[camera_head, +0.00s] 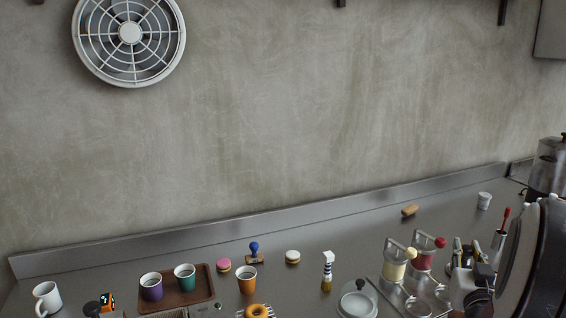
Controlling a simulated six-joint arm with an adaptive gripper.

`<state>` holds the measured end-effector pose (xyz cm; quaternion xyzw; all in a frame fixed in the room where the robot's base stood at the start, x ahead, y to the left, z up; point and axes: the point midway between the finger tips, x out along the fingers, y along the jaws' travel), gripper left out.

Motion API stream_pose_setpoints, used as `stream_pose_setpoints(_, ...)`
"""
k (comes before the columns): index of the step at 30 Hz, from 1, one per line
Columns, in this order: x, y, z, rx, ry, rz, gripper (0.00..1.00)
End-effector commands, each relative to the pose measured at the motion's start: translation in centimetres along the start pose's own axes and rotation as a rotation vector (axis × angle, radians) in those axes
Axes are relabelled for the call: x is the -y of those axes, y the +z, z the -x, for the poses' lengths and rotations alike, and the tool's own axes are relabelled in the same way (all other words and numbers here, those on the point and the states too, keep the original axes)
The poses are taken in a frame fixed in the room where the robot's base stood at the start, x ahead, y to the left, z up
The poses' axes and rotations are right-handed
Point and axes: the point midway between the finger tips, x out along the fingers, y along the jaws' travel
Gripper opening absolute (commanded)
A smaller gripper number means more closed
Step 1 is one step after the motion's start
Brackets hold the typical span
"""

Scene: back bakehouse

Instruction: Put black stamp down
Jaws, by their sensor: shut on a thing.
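My gripper (476,286) is low at the right, beside my dark arm link, which covers much of that corner. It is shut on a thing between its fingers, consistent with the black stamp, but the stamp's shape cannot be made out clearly. The gripper's lower part and what lies under it are hard to see. Another stamp, with a blue knob (254,248), stands upright on the counter left of centre, apart from my gripper.
The steel counter (345,236) is clear towards the wall. A brown tray (206,283) holds purple and green cups. An orange cup (247,280), a striped grinder (327,270) and a domed lid (356,303) stand in front. Cream and red jars (423,260) crowd my gripper's left.

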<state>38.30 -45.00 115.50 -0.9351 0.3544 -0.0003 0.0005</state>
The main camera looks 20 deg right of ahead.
Motion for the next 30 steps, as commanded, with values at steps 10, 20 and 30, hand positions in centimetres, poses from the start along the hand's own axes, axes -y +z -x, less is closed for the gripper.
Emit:
stream_pose_setpoints(10,1.4,-4.2,2.2,-0.005,0.056,0.002,0.00)
stream_pose_setpoints(20,3.3,-7.8,4.4,-0.004,0.071,0.001,0.00)
stream_pose_setpoints(30,6.0,-12.3,6.6,-0.006,0.045,0.002,0.00)
